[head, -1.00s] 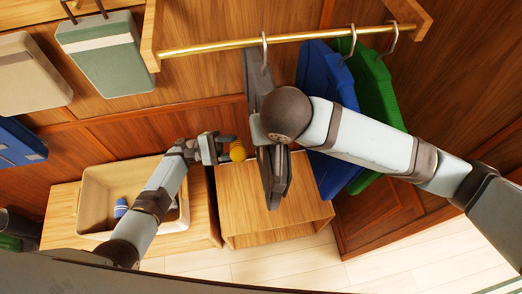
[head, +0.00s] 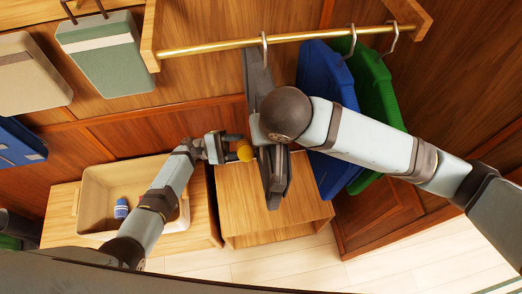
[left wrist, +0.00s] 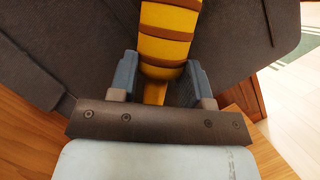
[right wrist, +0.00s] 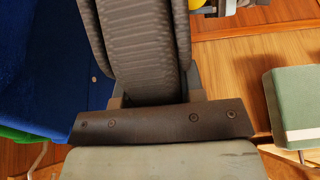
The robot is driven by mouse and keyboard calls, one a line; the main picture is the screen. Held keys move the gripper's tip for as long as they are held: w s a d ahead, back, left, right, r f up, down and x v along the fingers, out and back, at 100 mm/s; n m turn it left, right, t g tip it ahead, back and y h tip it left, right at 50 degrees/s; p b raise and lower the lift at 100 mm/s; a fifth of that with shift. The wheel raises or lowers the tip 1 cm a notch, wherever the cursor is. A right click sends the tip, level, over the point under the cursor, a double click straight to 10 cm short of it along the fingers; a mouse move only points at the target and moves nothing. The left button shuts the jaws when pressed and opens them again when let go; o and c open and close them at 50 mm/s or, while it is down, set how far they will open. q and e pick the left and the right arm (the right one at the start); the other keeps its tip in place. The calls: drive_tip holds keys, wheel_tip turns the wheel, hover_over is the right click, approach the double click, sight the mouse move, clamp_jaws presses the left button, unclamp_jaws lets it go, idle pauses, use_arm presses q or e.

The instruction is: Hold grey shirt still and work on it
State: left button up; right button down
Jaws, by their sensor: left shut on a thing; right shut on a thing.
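The grey shirt (head: 256,72) hangs from a hook on the brass rail. Its lower part (head: 274,190) shows below my right wrist, which hides its middle. My right gripper (right wrist: 152,90) is shut on the grey shirt, which runs between its fingers in the right wrist view (right wrist: 148,45). My left gripper (head: 222,148) is shut on a yellow tool (head: 245,150) with brown bands, also seen in the left wrist view (left wrist: 165,45). The tool points at the shirt from the left, very close. I cannot tell if they touch.
A blue garment (head: 320,90) and a green one (head: 374,90) hang to the right of the shirt. A wooden box (head: 245,236) stands below. A beige bin (head: 98,188) holding a small blue item (head: 121,208) is at left, under my left arm.

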use_arm(q)
drive_tip(key=shift+w+d, duration=0.2)
drive_tip(key=shift+d, duration=0.55)
drive_tip(key=shift+s+d, duration=0.3)
drive_tip(key=shift+s, duration=0.6)
drive_tip(key=shift+s+d, duration=0.35)
drive_tip(key=shift+s, duration=0.5)
drive_tip(key=shift+s+d, duration=0.3)
drive_tip(key=shift+s, duration=0.6)
drive_tip(key=shift+s+d, duration=0.15)
drive_tip(key=shift+s, duration=1.1)
drive_tip(key=shift+w, duration=0.1)
